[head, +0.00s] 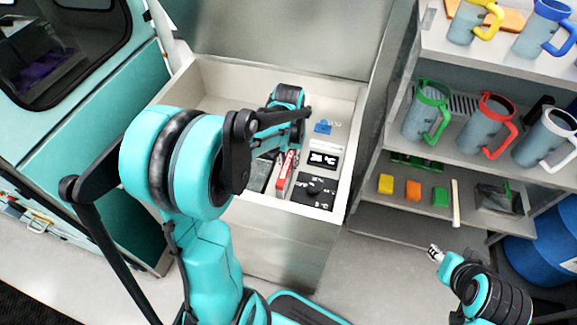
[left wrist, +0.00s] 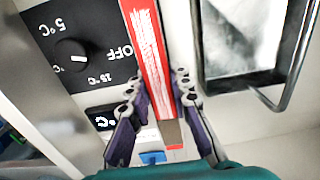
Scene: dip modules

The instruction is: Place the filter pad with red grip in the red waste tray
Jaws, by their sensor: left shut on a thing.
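A long, narrow red-and-white piece, which looks like the filter pad with red grip (left wrist: 148,45), runs between the fingers of my left gripper (left wrist: 162,80) in the left wrist view. It has red edges, a streaky white face and a dark red end. The gripper is shut on it. In the head view the red-and-white piece (head: 284,172) shows below my left wrist, which hides the fingertips. I cannot tell whether it is lifted. I cannot pick out a separate red waste tray. My right gripper (head: 435,253) is small at lower right, and its fingers are unclear.
A black dial panel (head: 316,188) lies beside the piece, with a display (head: 324,158) and a small blue item (head: 322,127) behind. Shelves (head: 455,153) with mugs and coloured blocks stand right.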

